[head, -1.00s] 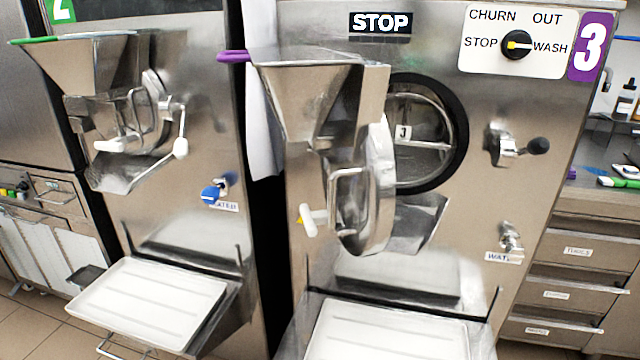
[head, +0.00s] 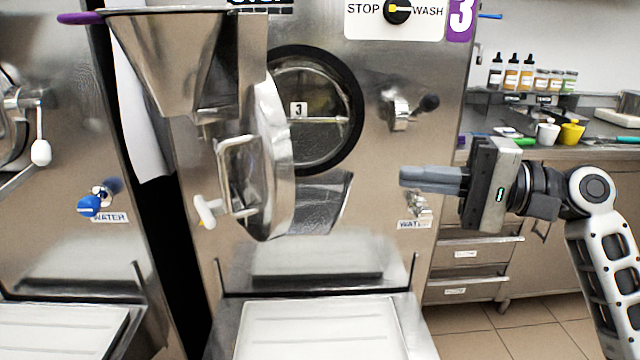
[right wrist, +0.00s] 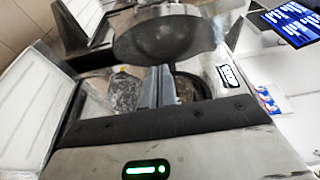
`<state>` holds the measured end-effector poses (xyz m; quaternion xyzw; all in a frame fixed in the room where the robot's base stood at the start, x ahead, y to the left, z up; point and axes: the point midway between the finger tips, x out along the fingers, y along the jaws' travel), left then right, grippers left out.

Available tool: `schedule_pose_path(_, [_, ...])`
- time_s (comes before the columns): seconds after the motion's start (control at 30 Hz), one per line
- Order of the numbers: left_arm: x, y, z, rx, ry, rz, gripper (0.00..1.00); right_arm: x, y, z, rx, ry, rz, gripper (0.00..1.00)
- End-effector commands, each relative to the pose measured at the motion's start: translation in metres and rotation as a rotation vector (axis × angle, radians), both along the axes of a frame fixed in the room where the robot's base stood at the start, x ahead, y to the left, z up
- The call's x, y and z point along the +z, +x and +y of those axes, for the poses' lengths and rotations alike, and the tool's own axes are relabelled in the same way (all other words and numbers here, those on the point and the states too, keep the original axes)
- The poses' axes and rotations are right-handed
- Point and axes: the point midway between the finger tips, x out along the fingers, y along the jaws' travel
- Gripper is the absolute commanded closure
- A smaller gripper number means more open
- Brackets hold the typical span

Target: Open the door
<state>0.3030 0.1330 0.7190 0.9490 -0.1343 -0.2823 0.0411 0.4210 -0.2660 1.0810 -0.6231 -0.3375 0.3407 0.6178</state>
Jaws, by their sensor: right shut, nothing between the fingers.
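The door of freezer 3 (head: 272,165) is a round steel plate with a hopper (head: 170,60) and a white-tipped handle (head: 207,210). It stands swung out to the left, seen nearly edge-on. To its right the round opening with a black seal (head: 352,118) shows. My right gripper (head: 402,176) is shut and empty, pointing left in front of the freezer's right side, apart from the door in the head view. In the right wrist view the gripper's fingers (right wrist: 158,88) are together, and a large round steel part (right wrist: 165,38) shows beyond them. My left gripper is out of view.
A latch with a black knob (head: 404,107) sits right of the opening, above a water tap (head: 418,205) partly behind my gripper. A white tray (head: 320,325) juts out below. Another freezer with a blue tap (head: 90,205) stands left; a counter (head: 590,150) with bottles stands right.

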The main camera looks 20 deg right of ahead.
Motion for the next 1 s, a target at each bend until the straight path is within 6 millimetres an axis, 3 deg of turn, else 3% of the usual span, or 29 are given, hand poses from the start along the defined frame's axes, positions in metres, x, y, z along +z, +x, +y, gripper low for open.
schedule_pose_path(0.17, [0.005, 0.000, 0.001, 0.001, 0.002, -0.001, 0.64, 0.007, 0.005, 0.014, 0.017, 0.012, 0.000, 1.00])
schedule_pose_path(0.57, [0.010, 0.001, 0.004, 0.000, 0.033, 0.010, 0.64, 0.008, 0.050, 0.085, 0.015, 0.012, -0.002, 1.00])
schedule_pose_path(0.8, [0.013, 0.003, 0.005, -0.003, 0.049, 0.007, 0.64, 0.005, 0.043, 0.116, 0.013, 0.009, 0.000, 1.00])
schedule_pose_path(1.0, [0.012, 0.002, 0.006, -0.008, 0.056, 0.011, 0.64, 0.004, 0.041, 0.123, 0.011, 0.009, 0.000, 1.00])
